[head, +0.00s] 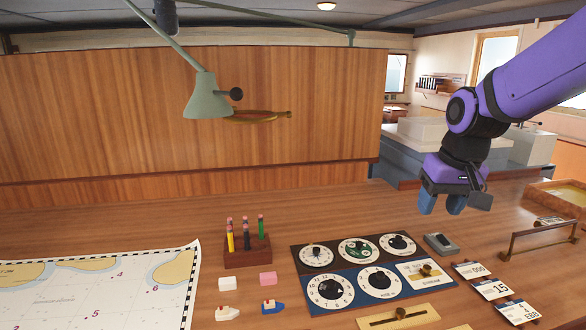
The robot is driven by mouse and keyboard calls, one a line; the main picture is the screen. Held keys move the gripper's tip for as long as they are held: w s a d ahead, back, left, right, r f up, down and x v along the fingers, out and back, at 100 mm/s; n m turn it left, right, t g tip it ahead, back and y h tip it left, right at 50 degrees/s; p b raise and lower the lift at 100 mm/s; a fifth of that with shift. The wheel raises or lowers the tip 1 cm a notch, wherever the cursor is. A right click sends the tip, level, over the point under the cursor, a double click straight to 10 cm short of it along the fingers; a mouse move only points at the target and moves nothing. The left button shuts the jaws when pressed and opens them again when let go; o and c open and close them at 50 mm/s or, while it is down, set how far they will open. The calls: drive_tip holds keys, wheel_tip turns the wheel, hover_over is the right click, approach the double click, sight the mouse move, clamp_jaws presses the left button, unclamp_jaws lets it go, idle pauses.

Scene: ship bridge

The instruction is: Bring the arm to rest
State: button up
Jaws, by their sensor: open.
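My purple and black arm reaches in from the upper right in the head view. My gripper (442,205) hangs above the right part of the wooden desk (130,218), pointing down. Its blue fingertips are apart, and nothing shows between them. It is clear of the desk, above and behind the small grey device (440,243) in the picture.
A dial panel (370,275), a pencil block (247,257), erasers, small toy boats and a chart (95,290) lie on the desk. Number cards (492,289) and a wooden rail (540,240) are at right. A green lamp (207,97) hangs at upper left.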

drive_tip(key=s+d+r+t, duration=0.1)
drive_tip(key=s+r, duration=0.1)
drive_tip(key=s, duration=0.7)
drive_tip(key=s+d+r+t, duration=0.1)
drive_tip(key=s+r, duration=0.2)
drive_tip(key=s, duration=0.7)
drive_tip(key=shift+s+d+r+t+h, duration=0.25)
drive_tip(key=shift+d+r+t+h, duration=0.05)
drive_tip(key=shift+d+t, duration=0.1)
